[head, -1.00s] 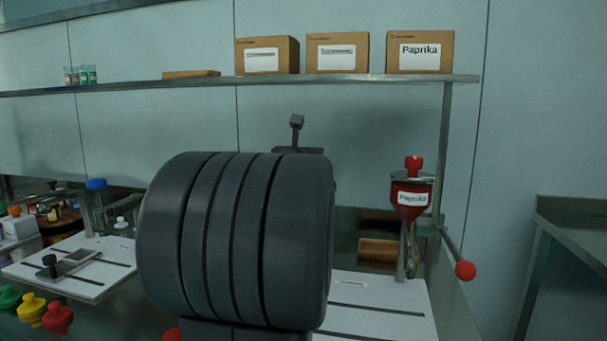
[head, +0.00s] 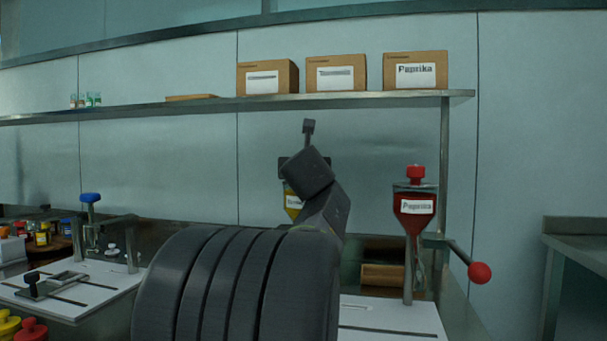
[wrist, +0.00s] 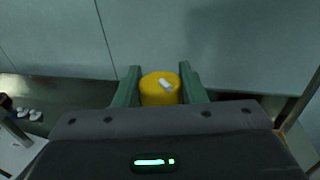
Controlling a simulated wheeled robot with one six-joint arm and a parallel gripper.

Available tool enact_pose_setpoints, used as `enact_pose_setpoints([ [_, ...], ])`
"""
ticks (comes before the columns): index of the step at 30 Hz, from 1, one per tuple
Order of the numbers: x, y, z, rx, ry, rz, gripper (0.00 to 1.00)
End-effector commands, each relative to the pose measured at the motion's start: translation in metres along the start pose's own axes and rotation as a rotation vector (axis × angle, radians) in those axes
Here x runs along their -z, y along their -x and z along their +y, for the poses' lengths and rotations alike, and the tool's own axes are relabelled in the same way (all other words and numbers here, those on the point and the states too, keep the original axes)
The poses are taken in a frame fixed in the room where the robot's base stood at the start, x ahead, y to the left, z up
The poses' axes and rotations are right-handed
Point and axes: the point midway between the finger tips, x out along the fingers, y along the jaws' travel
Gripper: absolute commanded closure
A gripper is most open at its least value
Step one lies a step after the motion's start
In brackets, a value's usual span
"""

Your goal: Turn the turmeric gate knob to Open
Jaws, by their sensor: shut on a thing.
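The yellow turmeric gate knob (wrist: 158,92) sits between the two green fingers of my gripper (wrist: 160,69) in the wrist view, one finger on each side. A white mark on its top points slantwise. In the head view, a sliver of the yellow hopper (head: 293,203) with a partly hidden white label shows behind my dark arm. The arm hides the knob and my fingertips there.
The paprika hopper (head: 415,206) with its red knob (head: 415,172) stands to the right. A red-ended lever (head: 479,272) sticks out beside it. A shelf (head: 350,98) with cardboard boxes runs above. White boards lie below on both sides.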

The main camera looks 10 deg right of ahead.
Motion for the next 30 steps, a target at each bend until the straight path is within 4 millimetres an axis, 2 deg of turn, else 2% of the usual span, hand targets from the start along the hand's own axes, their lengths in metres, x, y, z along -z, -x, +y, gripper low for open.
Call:
enact_pose_setpoints([
  [1,0.007,-0.001,-0.001,-0.012,-0.001,0.006,0.86],
  [14,0.006,-0.001,-0.002,-0.171,0.001,0.001,0.86],
  [30,-0.004,-0.001,-0.002,-0.645,0.002,-0.004,0.86],
])
